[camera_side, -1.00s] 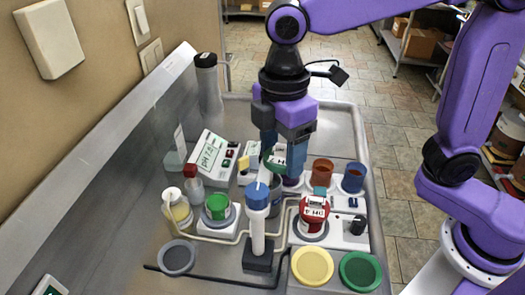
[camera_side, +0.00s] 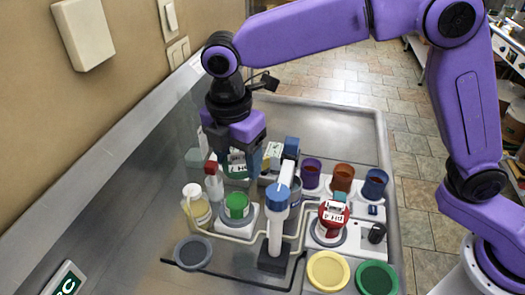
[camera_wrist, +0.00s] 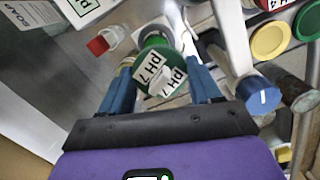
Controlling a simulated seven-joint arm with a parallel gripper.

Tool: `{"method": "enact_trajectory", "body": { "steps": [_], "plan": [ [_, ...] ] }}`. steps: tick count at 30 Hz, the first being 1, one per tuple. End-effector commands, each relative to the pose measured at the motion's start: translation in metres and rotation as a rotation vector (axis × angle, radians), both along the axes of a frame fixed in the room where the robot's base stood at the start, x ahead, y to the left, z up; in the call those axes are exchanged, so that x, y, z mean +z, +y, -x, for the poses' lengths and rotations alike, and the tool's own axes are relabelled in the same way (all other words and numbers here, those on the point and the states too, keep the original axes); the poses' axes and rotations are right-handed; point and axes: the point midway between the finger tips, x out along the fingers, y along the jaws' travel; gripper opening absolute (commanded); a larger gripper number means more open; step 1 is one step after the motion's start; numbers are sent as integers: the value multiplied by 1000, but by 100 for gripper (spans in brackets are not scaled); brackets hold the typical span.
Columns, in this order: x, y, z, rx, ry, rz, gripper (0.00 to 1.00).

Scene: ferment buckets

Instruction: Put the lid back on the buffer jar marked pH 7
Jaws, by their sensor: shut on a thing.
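My gripper (camera_side: 241,168) is shut on a green lid (camera_side: 236,171) with white labels. In the wrist view the lid's labels (camera_wrist: 146,78) read pH 7, and the lid sits between my two blue fingers. An open jar with green inside (camera_side: 237,206) stands on a white base in the side view, below and slightly in front of the held lid. The lid is apart from the jar there. In the wrist view, a green round shape (camera_wrist: 155,41) shows just beyond the lid; the lid partly covers it.
A white probe stand with a blue cap (camera_side: 277,196) rises close right of the green jar. A red-capped bottle (camera_side: 213,182) and a pale yellow bottle (camera_side: 197,206) stand at its left. A red-lidded jar (camera_side: 333,217) and coloured cups (camera_side: 342,178) are further right.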

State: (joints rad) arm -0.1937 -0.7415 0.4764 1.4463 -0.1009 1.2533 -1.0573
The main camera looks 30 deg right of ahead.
Motion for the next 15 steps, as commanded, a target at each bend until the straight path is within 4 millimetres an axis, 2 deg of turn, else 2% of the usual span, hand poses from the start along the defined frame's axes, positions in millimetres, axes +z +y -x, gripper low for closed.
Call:
{"method": "enact_trajectory", "body": {
  "steps": [6, 15],
  "plan": [
    [-10, 9, -10, 58, -4, 13, 31],
    [-27, 8, -11, 60, -4, 16, 31]
  ]
}}
